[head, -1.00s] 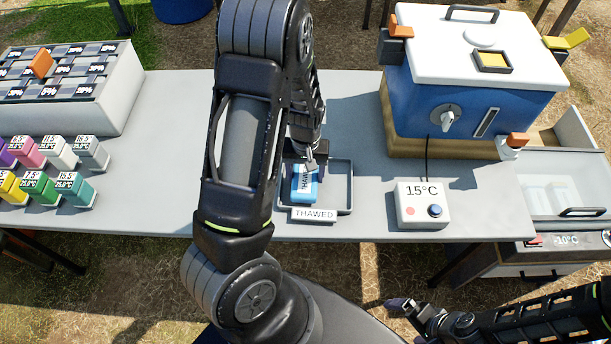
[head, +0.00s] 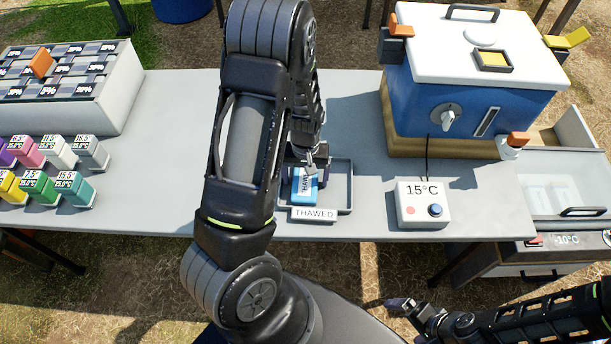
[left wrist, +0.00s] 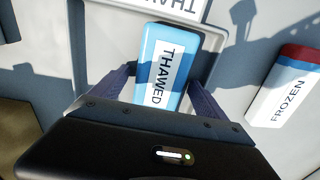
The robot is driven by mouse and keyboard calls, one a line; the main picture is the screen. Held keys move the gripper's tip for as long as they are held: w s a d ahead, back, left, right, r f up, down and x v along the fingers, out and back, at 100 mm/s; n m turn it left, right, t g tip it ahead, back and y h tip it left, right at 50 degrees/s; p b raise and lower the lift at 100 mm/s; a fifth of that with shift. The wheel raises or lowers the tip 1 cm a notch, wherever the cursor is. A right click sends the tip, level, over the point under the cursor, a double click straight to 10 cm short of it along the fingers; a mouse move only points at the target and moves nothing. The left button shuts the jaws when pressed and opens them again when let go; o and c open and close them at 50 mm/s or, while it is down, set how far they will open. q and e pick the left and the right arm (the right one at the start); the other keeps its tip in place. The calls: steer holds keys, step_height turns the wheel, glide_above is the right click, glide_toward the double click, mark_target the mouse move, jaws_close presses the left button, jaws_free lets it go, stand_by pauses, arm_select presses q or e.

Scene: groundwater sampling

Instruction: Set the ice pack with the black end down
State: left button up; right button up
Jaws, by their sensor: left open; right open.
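A blue ice pack (head: 303,188) with a white label lies in the tray (head: 342,208) marked THAWED. In the left wrist view the ice pack (left wrist: 168,62) shows its label reading THAWED. My left gripper (head: 310,168) is open over the pack, with a finger on each side in the left wrist view (left wrist: 160,85). A second pack (left wrist: 288,92), labelled FROZEN, with a red and blue edge, lies to the right in that view. My right gripper (head: 402,305) is open, empty, at the lower right.
A blue cooler (head: 475,95) with a white lid stands at the back right, with a 15°C control box (head: 423,204) in front. Several coloured bottles (head: 45,170) and a white rack (head: 85,108) are on the left. The table between rack and arm is clear.

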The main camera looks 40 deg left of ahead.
mark_target(305, 178)
arm_select(q)
step_height(305, 178, up, 12)
steer(key=shift+r+p, duration=0.15)
steer(key=shift+p, duration=0.15)
stand_by(0.8)
